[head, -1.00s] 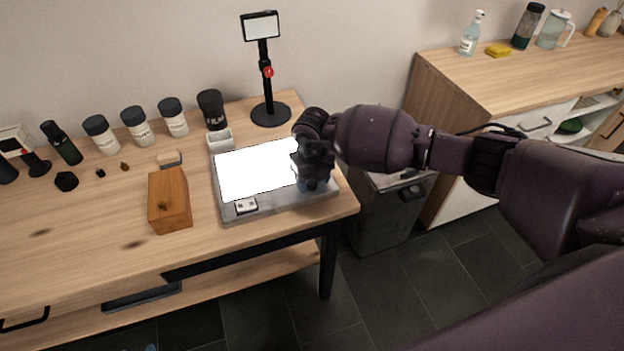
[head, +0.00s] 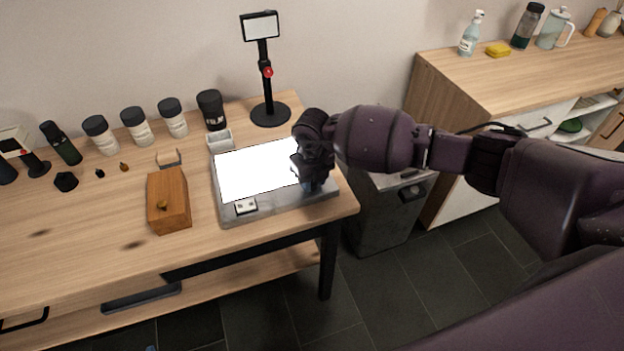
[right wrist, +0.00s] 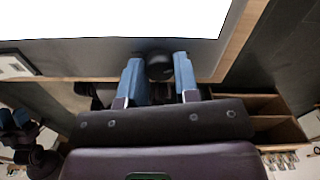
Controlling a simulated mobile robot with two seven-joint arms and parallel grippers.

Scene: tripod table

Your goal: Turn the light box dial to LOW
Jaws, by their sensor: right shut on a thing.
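The light box (head: 226,209) lies on the table with its white panel lit. It also shows at the top of the right wrist view (right wrist: 95,55). The dial (right wrist: 159,67) is a dark round knob on its grey frame. My right gripper (right wrist: 158,72) points down at the frame's right end, with its two blue fingers on either side of the dial, shut on it. In the head view my right gripper (head: 311,184) hides the dial. The dial's setting and its LOW mark cannot be read.
A wooden block (head: 170,205) lies left of the light box. A small grey tray (head: 220,141), a black cup (head: 212,110) and a black stand (head: 270,114) are behind it. Several capped canisters line the back. A grey bin (head: 385,215) stands beyond the table's right edge.

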